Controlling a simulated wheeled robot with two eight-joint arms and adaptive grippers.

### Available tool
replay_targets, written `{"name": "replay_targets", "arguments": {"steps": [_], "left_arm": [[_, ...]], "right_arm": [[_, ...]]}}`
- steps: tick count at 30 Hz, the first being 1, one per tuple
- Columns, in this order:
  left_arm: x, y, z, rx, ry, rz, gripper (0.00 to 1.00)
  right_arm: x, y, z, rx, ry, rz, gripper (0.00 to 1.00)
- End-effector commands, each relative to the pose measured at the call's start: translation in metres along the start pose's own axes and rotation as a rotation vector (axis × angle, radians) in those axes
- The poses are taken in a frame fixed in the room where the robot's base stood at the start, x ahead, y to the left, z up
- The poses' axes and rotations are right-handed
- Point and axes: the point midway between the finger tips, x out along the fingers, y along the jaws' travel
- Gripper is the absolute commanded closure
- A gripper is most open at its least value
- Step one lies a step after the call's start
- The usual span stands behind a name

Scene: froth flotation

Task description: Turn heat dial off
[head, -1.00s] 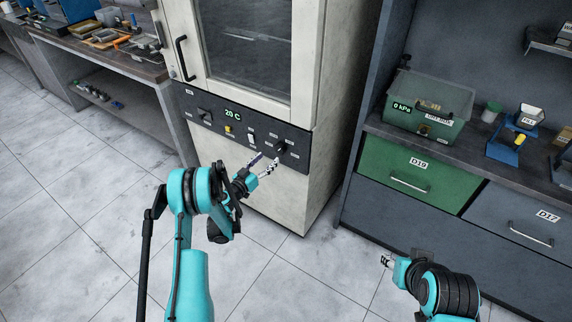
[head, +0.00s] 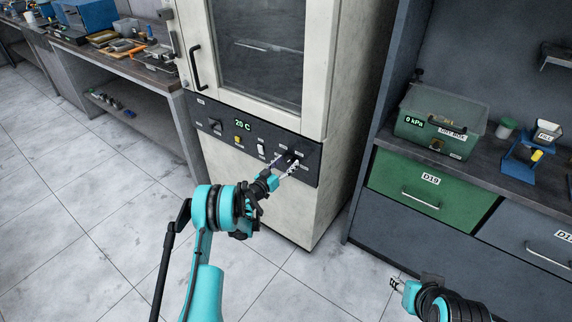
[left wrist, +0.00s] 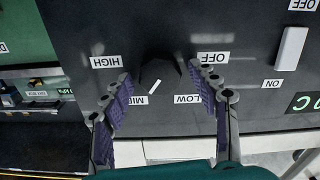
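The heat dial (left wrist: 158,72) is a black knob on the dark control panel of the cream oven. The left wrist view shows it upside down, with HIGH, MID, LOW and OFF labels around it. Its white mark points toward MID. My left gripper (left wrist: 165,88) is open, with one purple-padded finger on each side of the dial and gaps visible between. In the head view my left gripper (head: 285,167) is at the panel's right end and partly covers the dial. My right gripper (head: 394,284) is low at the right, away from the oven; its finger opening is too small to judge.
The panel also has a 20 C display (head: 242,125), a yellow button (head: 238,140) and a white ON/OFF switch (left wrist: 291,48) beside the dial. A green dry box (head: 437,128) stands on the counter at right. Open floor lies left of the oven.

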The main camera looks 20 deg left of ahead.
Motion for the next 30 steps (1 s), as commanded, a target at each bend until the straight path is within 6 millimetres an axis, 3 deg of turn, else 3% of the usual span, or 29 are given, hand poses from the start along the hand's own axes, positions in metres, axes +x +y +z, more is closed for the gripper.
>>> {"name": "replay_targets", "arguments": {"steps": [1,5,17,30], "left_arm": [[-0.0002,-0.0001,-0.0001,0.000,0.000,0.000,0.55],[-0.0002,-0.0001,0.0000,0.000,0.000,0.000,0.89],[-0.0003,-0.0002,0.0000,-0.045,0.000,0.000,0.89],[-0.0003,-0.0007,0.0001,-0.373,0.000,0.000,0.89]], "right_arm": [[0.0000,0.0000,0.0000,0.000,0.000,0.000,0.60],[0.0000,0.0000,0.0000,0.000,0.000,0.000,0.60],[0.0000,0.0000,0.0000,0.000,0.000,0.000,0.60],[0.0000,0.0000,0.0000,0.000,0.000,0.000,0.60]]}}
